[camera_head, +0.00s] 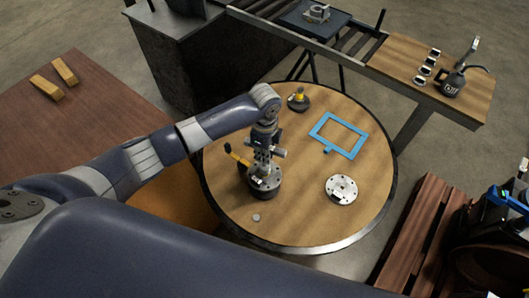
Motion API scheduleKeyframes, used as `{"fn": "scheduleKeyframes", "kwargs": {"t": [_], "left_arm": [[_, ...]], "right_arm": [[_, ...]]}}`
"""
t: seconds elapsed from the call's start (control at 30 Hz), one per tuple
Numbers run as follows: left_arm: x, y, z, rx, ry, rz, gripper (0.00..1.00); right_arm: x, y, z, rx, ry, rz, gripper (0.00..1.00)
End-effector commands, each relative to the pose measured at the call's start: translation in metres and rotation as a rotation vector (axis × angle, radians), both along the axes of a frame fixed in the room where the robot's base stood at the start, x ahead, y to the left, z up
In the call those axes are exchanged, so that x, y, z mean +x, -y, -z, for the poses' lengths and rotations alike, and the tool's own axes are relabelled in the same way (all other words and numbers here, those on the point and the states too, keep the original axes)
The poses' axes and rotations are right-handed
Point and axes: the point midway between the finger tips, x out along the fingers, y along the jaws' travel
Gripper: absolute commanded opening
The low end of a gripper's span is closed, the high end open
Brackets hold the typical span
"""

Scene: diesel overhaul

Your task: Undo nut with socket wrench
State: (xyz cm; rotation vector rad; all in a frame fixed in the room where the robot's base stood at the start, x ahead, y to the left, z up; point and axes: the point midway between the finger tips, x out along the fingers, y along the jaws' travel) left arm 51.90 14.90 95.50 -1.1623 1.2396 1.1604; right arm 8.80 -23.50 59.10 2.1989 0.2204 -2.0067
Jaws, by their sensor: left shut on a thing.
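My left gripper (263,168) points down over the round wooden table, left of its middle. It is shut on what looks like the socket wrench (236,156), whose dark handle with an orange-yellow part sticks out to the left. Below it stands a dark round part with a lighter metal top (265,184). The gripper hides much of this top, so the nut and whether the socket sits on it cannot be made out. A small round metal piece (256,217) lies on the table in front. My right gripper is not in view.
The round table (300,222) also holds a grey disc with holes (341,189), a blue rectangular frame (338,135) and a dark part with a yellow top (298,99). A bench (472,102) with an oil can (453,83) stands behind right. Its front right is clear.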

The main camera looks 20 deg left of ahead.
Motion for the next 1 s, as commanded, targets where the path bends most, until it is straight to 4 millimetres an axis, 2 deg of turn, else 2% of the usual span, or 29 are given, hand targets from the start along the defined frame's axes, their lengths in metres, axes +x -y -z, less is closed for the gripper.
{"fn": "scheduleKeyframes", "kwargs": {"t": [1.0], "left_arm": [[0.0013, -0.0007, -0.0004, 0.001, 0.003, 0.78, 0.0]], "right_arm": [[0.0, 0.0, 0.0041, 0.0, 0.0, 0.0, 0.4]]}}
